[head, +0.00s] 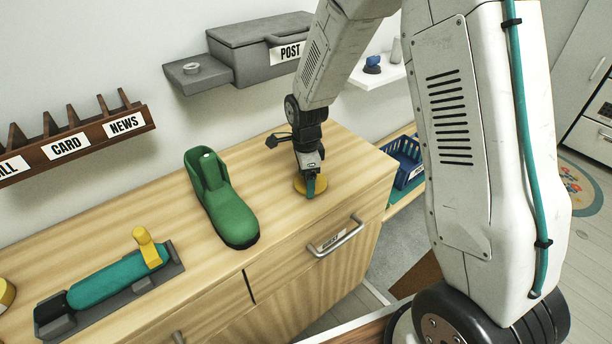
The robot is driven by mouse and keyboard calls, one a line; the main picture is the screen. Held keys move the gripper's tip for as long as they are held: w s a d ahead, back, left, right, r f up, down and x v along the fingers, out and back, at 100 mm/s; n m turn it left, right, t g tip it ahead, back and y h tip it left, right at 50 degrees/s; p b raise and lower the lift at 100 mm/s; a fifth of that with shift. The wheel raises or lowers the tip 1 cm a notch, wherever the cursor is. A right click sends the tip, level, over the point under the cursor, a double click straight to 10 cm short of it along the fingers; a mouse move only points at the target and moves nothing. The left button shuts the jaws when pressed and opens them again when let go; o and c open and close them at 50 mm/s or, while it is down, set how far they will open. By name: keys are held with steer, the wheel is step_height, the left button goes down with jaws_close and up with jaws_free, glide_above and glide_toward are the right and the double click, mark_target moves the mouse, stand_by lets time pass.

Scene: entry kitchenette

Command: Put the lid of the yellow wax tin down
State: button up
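A flat round yellow lid (299,184) is at the right part of the wooden cabinet top, level and at or just above the surface. My gripper (311,188) points down at the lid, with a teal finger in front of it. The other finger is hidden, so I cannot tell whether the gripper grips the lid. A yellow round tin (4,294) with a pale top, probably the wax tin, is cut off by the left edge of the head view.
A green boot (222,203) stands left of my gripper on the cabinet top (185,240). A teal brush-like object with a yellow knob (105,290) lies further left. A blue basket (404,158) is beyond the cabinet's right end. A drawer handle (336,238) juts from the front.

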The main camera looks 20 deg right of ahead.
steer(key=o, duration=1.3)
steer(key=shift+f, duration=0.1)
step_height(320, 180, up, 12)
steer(key=s+d+r+n, duration=0.3)
steer(key=s+r+n, duration=0.5)
steer(key=s+r, duration=0.35)
steer(key=s+d+r+n, duration=0.1)
steer(key=s+n, duration=0.4)
steer(key=s, duration=0.4)
steer(key=s+r+n+t, duration=0.1)
steer(key=s+r+n, duration=0.1)
steer(key=s+n, duration=0.4)
steer(key=s, duration=0.3)
steer(key=shift+s+d+n, duration=0.3)
steer(key=shift+s+d, duration=0.05)
